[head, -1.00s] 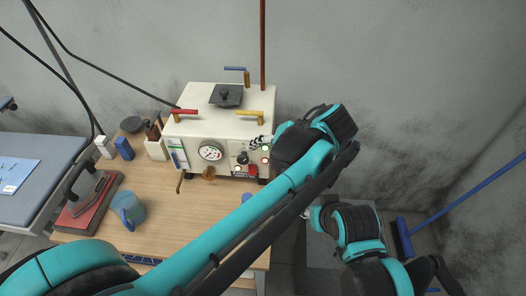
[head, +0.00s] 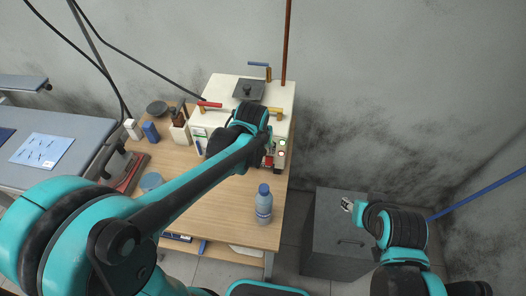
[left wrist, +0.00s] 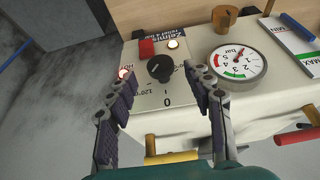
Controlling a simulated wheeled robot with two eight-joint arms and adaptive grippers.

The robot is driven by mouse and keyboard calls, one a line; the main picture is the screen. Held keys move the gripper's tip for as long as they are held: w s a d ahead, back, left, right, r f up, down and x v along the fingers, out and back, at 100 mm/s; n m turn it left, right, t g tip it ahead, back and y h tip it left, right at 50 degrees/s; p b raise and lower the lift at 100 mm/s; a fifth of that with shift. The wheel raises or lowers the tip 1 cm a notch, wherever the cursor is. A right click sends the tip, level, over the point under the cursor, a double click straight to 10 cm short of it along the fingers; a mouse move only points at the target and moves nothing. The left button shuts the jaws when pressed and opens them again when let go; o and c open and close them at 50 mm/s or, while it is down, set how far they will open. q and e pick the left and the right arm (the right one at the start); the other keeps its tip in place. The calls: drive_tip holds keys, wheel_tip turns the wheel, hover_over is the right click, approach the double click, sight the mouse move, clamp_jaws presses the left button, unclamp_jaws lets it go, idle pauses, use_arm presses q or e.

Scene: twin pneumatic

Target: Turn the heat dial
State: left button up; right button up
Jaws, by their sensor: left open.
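The heat dial (left wrist: 160,68) is a black round knob on the white machine's (left wrist: 140,95) front panel, with "120°", "HOT" and "0" printed around it. My left gripper (left wrist: 160,80) is open in the left wrist view, its two fingers on either side of the dial. I cannot tell whether they touch it. In the head view my left arm covers the dial and most of the machine's front (head: 284,143). My right gripper (head: 347,205) hangs at the right above a grey cabinet, small and partly hidden by its wrist.
A red button (left wrist: 146,47), lit lamps (left wrist: 173,44) and a pressure gauge (left wrist: 238,65) sit near the dial. A water bottle (head: 264,204) stands on the wooden table (head: 225,215). A grey cabinet (head: 335,240) stands right of it. An iron (head: 118,165) lies left.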

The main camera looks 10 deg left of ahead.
sight(261, 151)
use_arm(q)
drive_tip(key=shift+b+x, duration=0.4)
drive_tip(key=shift+x, duration=1.45)
drive_tip(key=shift+c, duration=0.3)
drive_tip(key=c, duration=1.1)
